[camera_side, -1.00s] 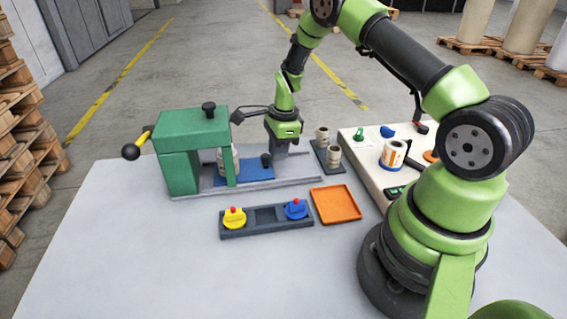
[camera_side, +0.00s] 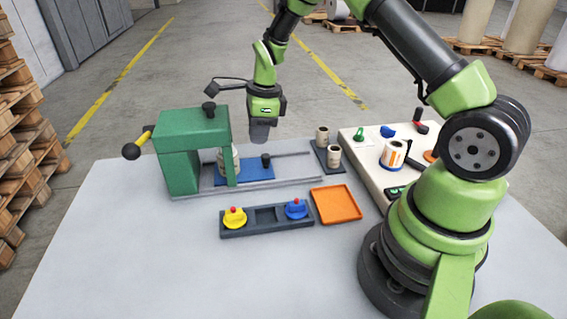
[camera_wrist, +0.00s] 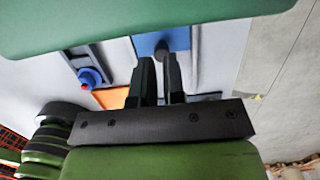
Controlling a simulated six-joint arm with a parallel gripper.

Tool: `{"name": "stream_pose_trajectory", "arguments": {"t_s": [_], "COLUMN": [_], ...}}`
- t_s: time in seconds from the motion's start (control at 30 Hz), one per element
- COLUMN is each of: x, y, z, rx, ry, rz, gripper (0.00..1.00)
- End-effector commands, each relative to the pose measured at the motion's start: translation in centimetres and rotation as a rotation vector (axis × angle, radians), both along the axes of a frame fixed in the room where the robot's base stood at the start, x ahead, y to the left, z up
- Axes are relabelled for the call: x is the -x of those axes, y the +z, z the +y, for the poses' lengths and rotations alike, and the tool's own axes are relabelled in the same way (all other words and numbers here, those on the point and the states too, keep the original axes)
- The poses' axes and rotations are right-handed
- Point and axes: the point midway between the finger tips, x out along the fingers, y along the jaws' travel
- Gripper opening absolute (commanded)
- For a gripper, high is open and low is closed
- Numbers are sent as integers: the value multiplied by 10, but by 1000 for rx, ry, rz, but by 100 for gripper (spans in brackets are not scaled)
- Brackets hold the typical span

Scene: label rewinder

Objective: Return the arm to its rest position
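The black knob (camera_wrist: 163,52) on the blue plate (camera_wrist: 150,40) shows just beyond the fingertips there. A pale roll (camera_side: 228,158) stands under the green press (camera_side: 192,130), partly hidden by its post.
A dark holder (camera_side: 267,228) bears a yellow knob (camera_side: 234,218) and a blue knob (camera_side: 296,209). An orange tray (camera_side: 336,205), a dark rack with two rolls (camera_side: 327,150) and a white panel with a labelled roll (camera_side: 393,154) stand to the right. The front table is clear.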

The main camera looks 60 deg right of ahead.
Motion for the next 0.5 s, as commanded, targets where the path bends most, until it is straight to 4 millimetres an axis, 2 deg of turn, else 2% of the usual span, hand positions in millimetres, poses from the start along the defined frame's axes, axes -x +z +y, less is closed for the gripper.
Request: {"name": "stream_pose_trajectory", "arguments": {"t_s": [0.1, 0.4, 0.5], "x": [1, 3, 3], "y": [6, 6, 18], "z": [-1, -1, 2], "rx": [0, 0, 7], "ry": [-3, -3, 40], "rz": [4, 9, -11], "gripper": [11, 11, 11]}}
